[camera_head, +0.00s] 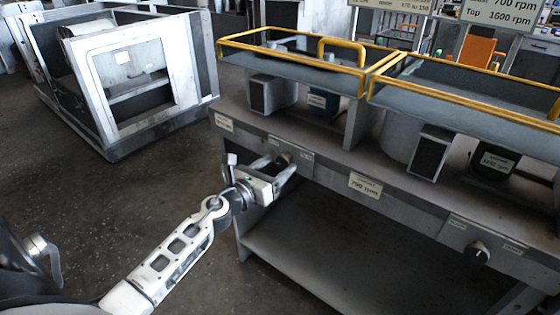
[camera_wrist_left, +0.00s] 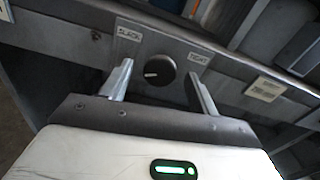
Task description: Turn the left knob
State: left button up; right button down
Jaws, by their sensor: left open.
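The left knob (camera_wrist_left: 160,70) is a round black knob with a pale pointer line on the grey front panel. In the left wrist view the pointer lies roughly level, toward the picture's left. The knob sits between labels that appear to read SLACK (camera_wrist_left: 129,36) and TIGHT (camera_wrist_left: 199,60). My left gripper (camera_wrist_left: 158,85) is open, with one finger on each side of the knob and gaps visible beside it. In the head view the left knob (camera_head: 283,160) is partly hidden behind my left gripper (camera_head: 282,168). My right gripper is not in view.
Another black knob (camera_head: 477,252) is on the panel farther right. A label (camera_head: 365,185) sits between the knobs. Yellow-railed trays (camera_head: 290,60) stand above the bench, with a lower shelf (camera_head: 300,250) beneath. A grey metal housing (camera_head: 150,110) stands on the floor at left.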

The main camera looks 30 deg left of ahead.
pick_arm(q)
jog(key=shift+w+d, duration=0.1)
jog(key=shift+w, duration=0.9)
jog(key=c, duration=1)
jog(key=shift+o, duration=0.2)
jog(key=shift+n, duration=0.3)
